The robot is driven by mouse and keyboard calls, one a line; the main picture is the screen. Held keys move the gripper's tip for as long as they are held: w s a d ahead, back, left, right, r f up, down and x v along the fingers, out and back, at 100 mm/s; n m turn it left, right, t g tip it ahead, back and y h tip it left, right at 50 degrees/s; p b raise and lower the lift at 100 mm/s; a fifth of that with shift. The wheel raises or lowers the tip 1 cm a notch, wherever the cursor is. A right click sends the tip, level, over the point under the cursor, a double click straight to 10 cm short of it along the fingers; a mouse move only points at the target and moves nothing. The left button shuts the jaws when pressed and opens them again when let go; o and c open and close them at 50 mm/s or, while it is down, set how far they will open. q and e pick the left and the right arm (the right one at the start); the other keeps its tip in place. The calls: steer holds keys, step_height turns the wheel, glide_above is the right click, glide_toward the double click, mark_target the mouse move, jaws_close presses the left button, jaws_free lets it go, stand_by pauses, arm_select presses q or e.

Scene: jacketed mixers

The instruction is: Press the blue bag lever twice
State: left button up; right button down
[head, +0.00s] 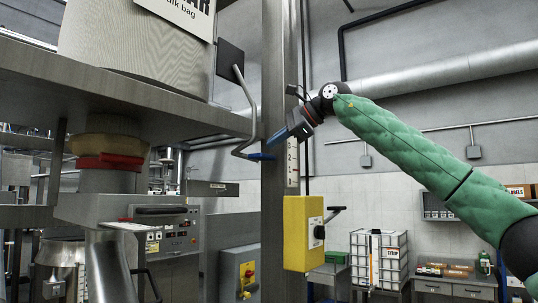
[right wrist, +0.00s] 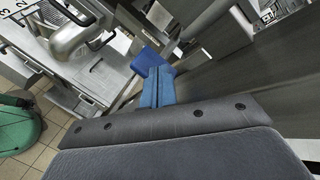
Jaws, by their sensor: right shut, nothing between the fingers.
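The bag lever is a bent grey rod (head: 253,108) hanging from a dark square plate (head: 230,61) beside the bulk bag. Its lower end carries a blue grip (head: 262,156). My right gripper (head: 275,137) comes in from the right, with its shut, empty blue fingers pointing down-left just above the blue grip. In the right wrist view the shut fingers (right wrist: 157,92) show, with the darker blue grip (right wrist: 149,61) just beyond their tips. Whether they touch cannot be told. My left gripper is not in view.
A steel post (head: 276,220) stands right behind the lever. A yellow box (head: 303,233) with a black-knobbed handle hangs below. The bulk bag (head: 140,50) rests on a steel platform (head: 120,92) at left. Open air lies below my right arm.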

steer(key=r+p, duration=0.2)
steer(key=r, duration=0.1)
steer(key=s+d+r+p, duration=0.1)
steer(key=r, duration=0.1)
stand_by(0.3)
steer(key=shift+w+f, duration=0.1)
stand_by(0.7)
